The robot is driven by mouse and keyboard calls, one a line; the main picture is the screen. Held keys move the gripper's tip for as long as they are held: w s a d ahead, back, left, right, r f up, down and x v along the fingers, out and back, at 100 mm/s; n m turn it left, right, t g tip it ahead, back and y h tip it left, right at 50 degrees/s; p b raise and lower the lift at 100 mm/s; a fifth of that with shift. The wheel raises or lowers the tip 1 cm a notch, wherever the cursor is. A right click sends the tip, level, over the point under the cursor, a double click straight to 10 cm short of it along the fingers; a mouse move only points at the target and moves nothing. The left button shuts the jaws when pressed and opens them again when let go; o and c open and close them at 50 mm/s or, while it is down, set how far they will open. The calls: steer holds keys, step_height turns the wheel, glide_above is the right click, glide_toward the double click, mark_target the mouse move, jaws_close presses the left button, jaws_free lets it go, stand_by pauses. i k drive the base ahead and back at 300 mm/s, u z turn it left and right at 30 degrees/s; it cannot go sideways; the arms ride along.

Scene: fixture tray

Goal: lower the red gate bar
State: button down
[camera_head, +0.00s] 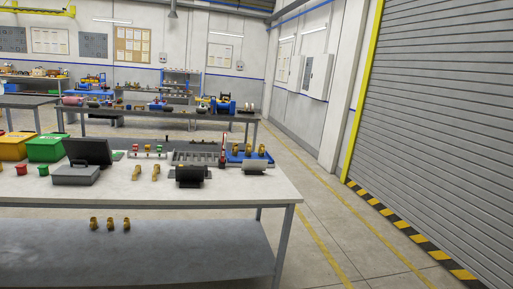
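A thin, upright dark red bar (223,151) stands on the grey-white workbench (130,192), at the right end of a grey fixture tray (197,157). It looks like the red gate bar in a raised position, but it is small here and its pivot is not clear. A blue tray (236,161) holding brass-coloured parts stands just to its right. My gripper is not in view, and nothing held shows.
Green (46,148) and yellow bins, a dark screen (88,151) and a grey case (76,174) fill the left. Bare floor (320,225) lies between bench and shutter door (435,130).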

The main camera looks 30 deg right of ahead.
mark_target(224, 134)
steer(key=z, duration=0.65)
steer(key=i, duration=1.2)
steer(key=z, duration=0.5)
steer(key=i, duration=1.3)
steer(key=u, duration=0.65)
steer(key=i, duration=0.9)
steer(key=u, duration=0.45)
